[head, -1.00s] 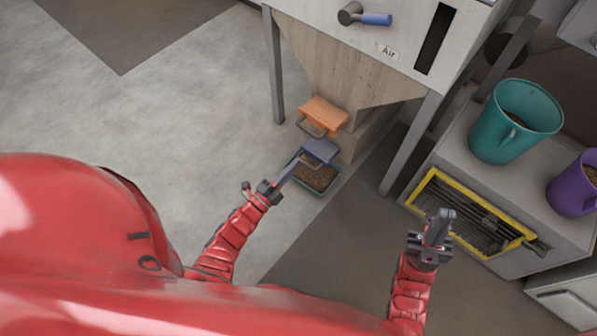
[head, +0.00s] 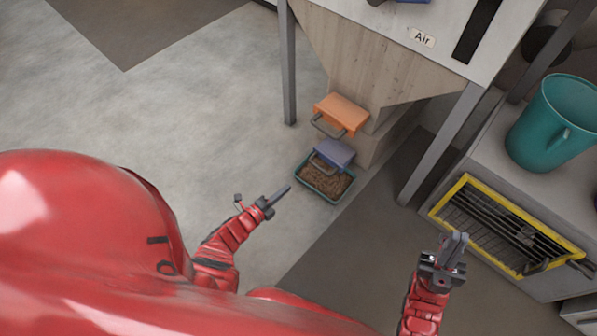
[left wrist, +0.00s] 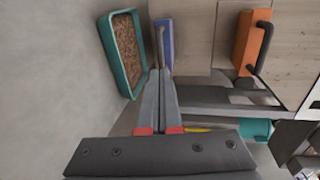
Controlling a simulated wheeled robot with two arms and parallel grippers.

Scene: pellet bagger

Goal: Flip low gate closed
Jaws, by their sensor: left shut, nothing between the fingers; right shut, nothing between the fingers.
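The low gate is a blue-grey flap (head: 334,153) with a grey loop handle, low on the wooden hopper chute. It also shows in the left wrist view (left wrist: 165,42), just past my fingertips. Above it is an orange gate (head: 342,113) with its own handle; the left wrist view shows it too (left wrist: 247,42). A green tray of brown pellets (head: 323,187) sits on the floor below the blue flap. My left gripper (head: 284,191) is shut and empty, left of the tray and apart from it. My right gripper (head: 456,243) is shut and empty in front of the yellow-framed opening.
The hopper (head: 375,60) stands on grey metal legs; one leg (head: 440,142) rises right of the tray. A yellow-framed grille (head: 468,227) is in the cabinet at right, with a teal pitcher (head: 548,125) on top. The floor at left is clear.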

